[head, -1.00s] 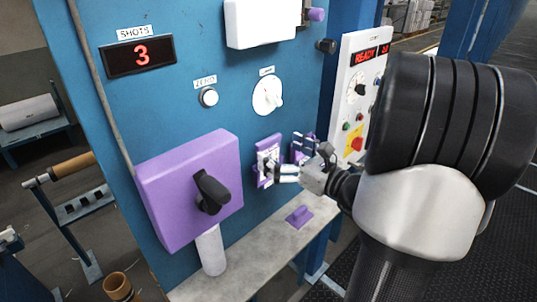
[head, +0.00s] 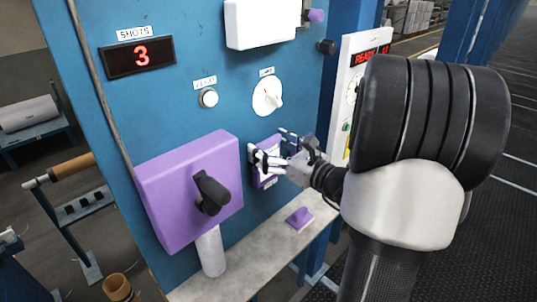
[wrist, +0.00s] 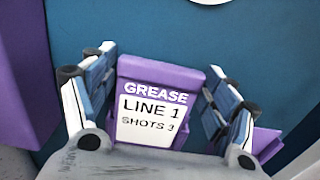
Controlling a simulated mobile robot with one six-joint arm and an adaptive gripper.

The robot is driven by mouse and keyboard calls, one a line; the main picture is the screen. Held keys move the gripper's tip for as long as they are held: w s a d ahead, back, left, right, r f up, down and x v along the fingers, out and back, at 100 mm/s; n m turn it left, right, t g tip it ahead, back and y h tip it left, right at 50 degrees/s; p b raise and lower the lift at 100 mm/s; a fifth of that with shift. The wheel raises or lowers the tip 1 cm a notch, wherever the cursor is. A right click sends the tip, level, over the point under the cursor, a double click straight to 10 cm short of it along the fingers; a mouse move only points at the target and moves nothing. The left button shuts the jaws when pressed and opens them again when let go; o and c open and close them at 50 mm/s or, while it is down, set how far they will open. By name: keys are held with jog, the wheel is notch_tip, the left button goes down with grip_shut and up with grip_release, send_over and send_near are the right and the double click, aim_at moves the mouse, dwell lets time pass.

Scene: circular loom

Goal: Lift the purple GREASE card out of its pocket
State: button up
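The purple GREASE card (wrist: 160,80) stands upright in the wrist view, with a white label reading LINE 1, SHOTS 3. My gripper (wrist: 160,85) is open, with one finger on each side of the card. A narrow gap shows along the card's upper edges; I cannot tell whether the fingers touch it lower down. My palm hides the card's lower end and most of the pocket. In the head view my gripper (head: 272,146) is at the blue panel, in front of the purple card and pocket area (head: 266,181).
A purple box (head: 186,195) with a black handle stands out from the panel (head: 115,105) at left. A small purple block (head: 299,217) lies on the grey shelf (head: 240,277) below. A white dial (head: 267,97) is above my gripper. The shelf is otherwise mostly clear.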

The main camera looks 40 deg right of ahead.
aim_at(263, 116)
jog(key=c, duration=0.8)
jog(key=shift+r, duration=0.2)
jog(key=shift+r+p, duration=3)
jog(key=shift+r, duration=0.7)
jog(key=shift+f, duration=0.15)
